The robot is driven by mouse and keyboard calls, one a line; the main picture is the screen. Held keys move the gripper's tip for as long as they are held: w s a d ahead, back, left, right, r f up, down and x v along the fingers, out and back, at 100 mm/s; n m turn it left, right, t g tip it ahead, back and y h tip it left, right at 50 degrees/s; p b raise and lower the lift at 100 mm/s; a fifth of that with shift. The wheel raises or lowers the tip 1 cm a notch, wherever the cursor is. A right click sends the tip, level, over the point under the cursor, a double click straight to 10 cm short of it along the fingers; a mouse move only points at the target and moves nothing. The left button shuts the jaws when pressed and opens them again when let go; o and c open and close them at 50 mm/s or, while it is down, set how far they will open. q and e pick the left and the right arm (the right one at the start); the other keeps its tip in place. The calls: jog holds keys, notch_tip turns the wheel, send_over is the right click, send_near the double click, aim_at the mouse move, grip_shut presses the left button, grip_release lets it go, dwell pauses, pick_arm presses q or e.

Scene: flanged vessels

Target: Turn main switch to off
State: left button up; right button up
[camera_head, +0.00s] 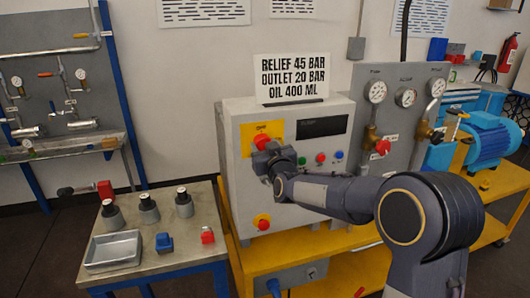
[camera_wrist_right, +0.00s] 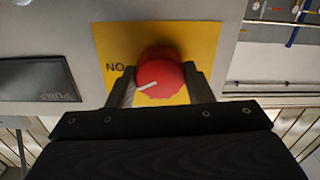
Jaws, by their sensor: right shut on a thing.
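The main switch is a red rotary knob (camera_head: 262,142) on a yellow plate (camera_head: 276,129) at the upper left of the grey control panel's front. In the right wrist view the red knob (camera_wrist_right: 160,76) has a white pointer line toward its lower left, and the letters "NO" show beside it. My right gripper (camera_head: 264,152) is at the knob. Its two fingers (camera_wrist_right: 160,88) stand on either side of the knob and are shut on it. Part of the plate's lettering is hidden by the knob and fingers. My left gripper is not in view.
A dark display (camera_head: 322,126) and several small coloured buttons (camera_head: 320,158) sit right of the switch. A red emergency button (camera_head: 262,222) is below it. A sign (camera_head: 291,77) stands on the panel. A side table (camera_head: 150,262) with a tray (camera_head: 113,252) stands left.

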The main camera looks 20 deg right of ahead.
jog(key=n+b, duration=0.2)
jog(key=n, duration=0.4)
jog(key=shift+n, duration=0.3)
jog(key=n+b, duration=0.2)
jog(key=n, duration=0.4)
jog(key=shift+n, duration=0.3)
jog(key=o, duration=1)
jog(key=s+b, duration=0.1)
jog(key=s, duration=0.6)
jog(key=shift+s+d, duration=0.1)
jog(key=shift+s, duration=0.3)
